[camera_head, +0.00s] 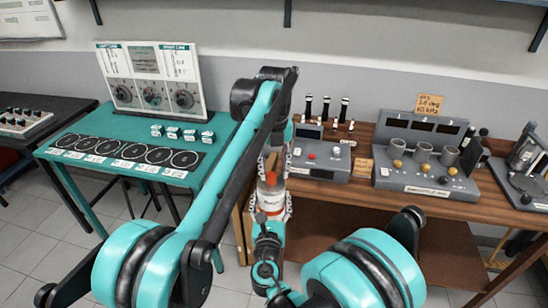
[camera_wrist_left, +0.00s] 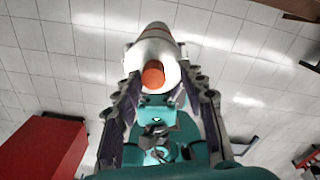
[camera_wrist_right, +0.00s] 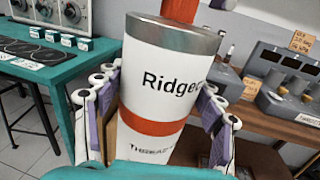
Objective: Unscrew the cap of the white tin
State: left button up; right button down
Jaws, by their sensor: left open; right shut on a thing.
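The white tin (camera_head: 270,198) is upright in front of the benches, held by my right gripper (camera_head: 272,212). In the right wrist view the tin (camera_wrist_right: 155,90) fills the middle, with "Ridge..." lettering, an orange band and a grey metal top; finger pads press on both sides. Its orange-red cap (camera_head: 271,178) is on top, cut off by the upper edge in the right wrist view (camera_wrist_right: 192,10). My left gripper (camera_head: 275,158) points down from above, open, its fingers on either side of the cap (camera_wrist_left: 153,75) in the left wrist view. I cannot tell whether they touch it.
A teal table (camera_head: 60,150) with black round pads and small boxes stands left. A wooden bench (camera_head: 330,193) with grey instrument boxes (camera_head: 425,165) stands right and behind. Tiled floor (camera_head: 30,250) is clear at the lower left. A red object (camera_wrist_left: 40,150) shows in the left wrist view.

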pick_arm(q)
jog(key=shift+f, duration=0.8)
jog(key=shift+d, duration=0.1)
grip_shut()
